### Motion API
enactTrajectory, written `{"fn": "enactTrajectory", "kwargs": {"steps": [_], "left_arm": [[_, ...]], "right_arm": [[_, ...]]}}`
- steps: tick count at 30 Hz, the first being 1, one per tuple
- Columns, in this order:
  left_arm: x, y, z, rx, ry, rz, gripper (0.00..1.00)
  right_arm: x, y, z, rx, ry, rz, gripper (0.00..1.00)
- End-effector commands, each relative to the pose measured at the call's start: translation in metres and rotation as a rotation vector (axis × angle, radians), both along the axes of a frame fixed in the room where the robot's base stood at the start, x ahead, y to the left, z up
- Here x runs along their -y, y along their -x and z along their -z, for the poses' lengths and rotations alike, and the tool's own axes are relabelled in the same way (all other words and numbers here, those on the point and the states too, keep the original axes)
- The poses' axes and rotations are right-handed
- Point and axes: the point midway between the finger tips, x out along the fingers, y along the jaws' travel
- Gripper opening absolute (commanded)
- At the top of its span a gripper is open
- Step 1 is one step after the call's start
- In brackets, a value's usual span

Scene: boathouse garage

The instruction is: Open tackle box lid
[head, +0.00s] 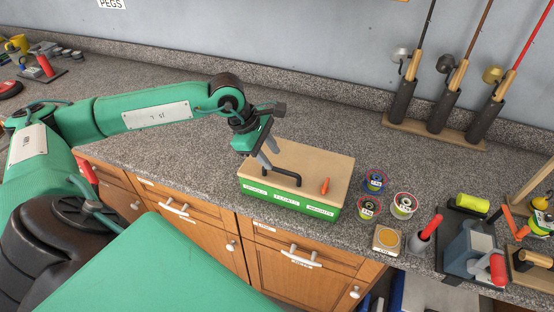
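The tackle box (290,203) is green with labels along its front, and it sits near the counter's front edge. Its flat tan lid (318,165) is closed. A black bar handle (283,175) stands on the lid's left part, and a small orange lure-like piece (325,186) lies right of it. My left gripper (271,159) points down over the lid's left part, close to the handle. Its two grey fingers look apart, with nothing seen between them. Whether a finger touches the handle or lid is unclear. My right gripper is not in view.
Right of the box are several small round tubs (404,205), a tan square block (387,240) and a red-handled tool (427,232). A blue-grey vise-like device (470,250) stands farther right. Fishing rods stand in a rack (430,133) behind. The counter (320,120) behind the box is clear.

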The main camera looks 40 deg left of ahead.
Motion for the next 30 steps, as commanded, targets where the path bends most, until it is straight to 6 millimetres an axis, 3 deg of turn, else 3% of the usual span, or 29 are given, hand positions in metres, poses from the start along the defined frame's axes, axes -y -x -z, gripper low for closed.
{"fn": "enactTrajectory", "kwargs": {"steps": [9, 20, 25, 30], "left_arm": [[0.015, -0.012, 0.039, -0.002, 0.001, 0.000, 0.34], [0.016, -0.013, 0.045, 0.000, 0.000, 0.000, 0.34], [0.016, -0.013, 0.044, 0.000, 0.000, 0.000, 0.03], [0.016, -0.013, 0.044, 0.000, 0.000, 0.000, 0.00]], "right_arm": [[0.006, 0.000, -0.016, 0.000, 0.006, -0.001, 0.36], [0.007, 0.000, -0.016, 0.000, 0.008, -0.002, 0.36], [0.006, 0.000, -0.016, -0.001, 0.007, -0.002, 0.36], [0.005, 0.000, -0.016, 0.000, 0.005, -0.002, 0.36]]}}
